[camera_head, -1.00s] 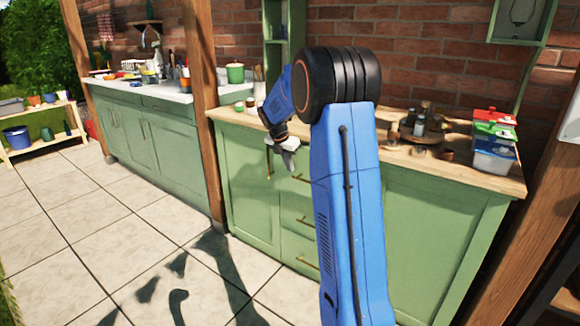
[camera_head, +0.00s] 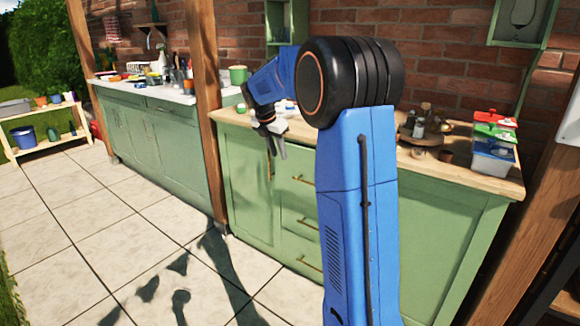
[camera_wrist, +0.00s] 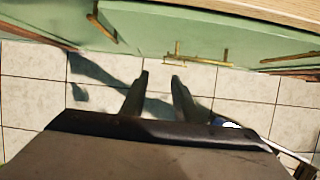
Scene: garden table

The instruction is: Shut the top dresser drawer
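The green dresser (camera_head: 445,235) has a wooden top, with a column of drawers left of my arm. The top drawer (camera_head: 290,190) has a brass handle (camera_head: 303,179); it looks flush or nearly so, and I cannot tell how far out it is. My arm hides part of its right side. My gripper (camera_head: 277,148) points down in front of the dresser, left of and above that handle. In the wrist view my gripper's two fingers (camera_wrist: 160,77) are apart with bare floor between them, short of the green front and its brass handles (camera_wrist: 198,60).
A brass door handle (camera_head: 268,168) is close below my gripper. Jars (camera_head: 420,122) and stacked boxes (camera_head: 494,135) stand on the dresser top. A wooden post (camera_head: 207,105) rises at its left end. The tiled floor (camera_head: 120,250) in front is clear.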

